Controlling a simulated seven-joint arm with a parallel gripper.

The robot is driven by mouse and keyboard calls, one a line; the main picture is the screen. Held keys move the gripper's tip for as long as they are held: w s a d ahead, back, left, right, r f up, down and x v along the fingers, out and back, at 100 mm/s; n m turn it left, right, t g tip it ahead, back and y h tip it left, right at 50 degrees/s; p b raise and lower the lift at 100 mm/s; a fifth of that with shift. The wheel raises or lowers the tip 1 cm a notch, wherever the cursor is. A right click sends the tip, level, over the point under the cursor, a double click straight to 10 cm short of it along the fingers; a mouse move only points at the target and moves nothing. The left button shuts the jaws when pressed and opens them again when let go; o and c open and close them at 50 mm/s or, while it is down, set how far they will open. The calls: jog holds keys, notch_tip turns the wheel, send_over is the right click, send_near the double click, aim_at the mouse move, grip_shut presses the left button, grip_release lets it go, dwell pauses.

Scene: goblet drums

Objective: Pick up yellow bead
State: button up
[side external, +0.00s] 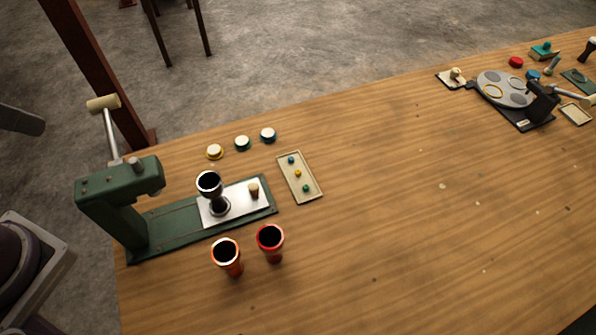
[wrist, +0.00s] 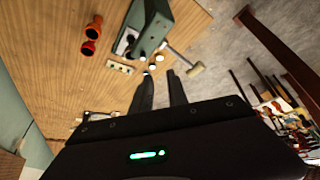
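The yellow bead (side external: 298,173) lies in a shallow cream tray (side external: 317,198), between a blue bead (side external: 291,160) and a green bead (side external: 306,188). The tray rests on the wooden table, right of the green press. In the wrist view the tray (wrist: 120,67) is small, left of my fingertips, and I cannot pick out the yellow bead's color. My gripper (wrist: 160,75) shows in the wrist view with its two dark fingers apart and nothing between them. It looks well away from the tray. I cannot make out the gripper in the side view.
A green press (side external: 120,185) with a lever stands left of the tray, a dark goblet drum (side external: 209,184) on its plate. Orange (side external: 227,262) and red (side external: 271,248) drums stand in front. Three capped discs (side external: 242,143) lie behind. The table's middle is clear.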

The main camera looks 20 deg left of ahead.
jog(key=w+d+r+n+g+h, duration=0.1)
jog(key=w+d+r+n, duration=0.1)
jog(key=w, duration=0.4)
jog(key=n+g+y, duration=0.1)
jog(key=n+g, duration=0.4)
jog(key=n, duration=0.5)
send_over(298, 171)
notch_tip(298, 171, down, 28)
jog(key=shift+f, duration=0.25)
notch_tip(298, 171, down, 7)
jog(key=shift+r, duration=0.1)
jog(key=shift+f, duration=0.55)
grip_shut()
